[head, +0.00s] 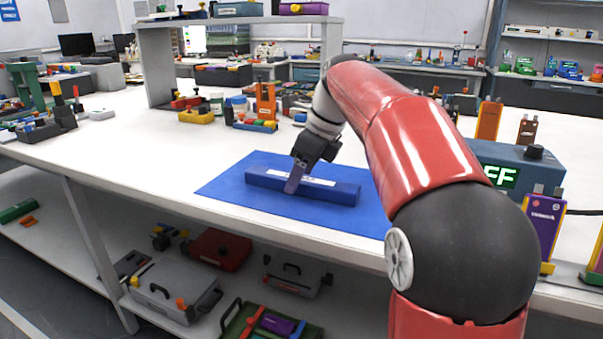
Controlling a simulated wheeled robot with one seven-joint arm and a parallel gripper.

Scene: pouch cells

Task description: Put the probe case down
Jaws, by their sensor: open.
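The probe case looks to be the long blue box (335,192) with a white label on top. It lies flat on a blue mat (225,187) on the white bench. My gripper (293,186) is at the case's middle, pointing down, with a finger in front of its near side. The jaws are open around the case. The far finger is hidden behind the case and the near finger.
A blue-grey device (520,165) with a lit display stands right of the mat, beside a purple and yellow pouch-cell holder (543,225). Several tools and an orange stand (265,102) are behind the mat. The white bench (130,145) is clear to the left of the mat.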

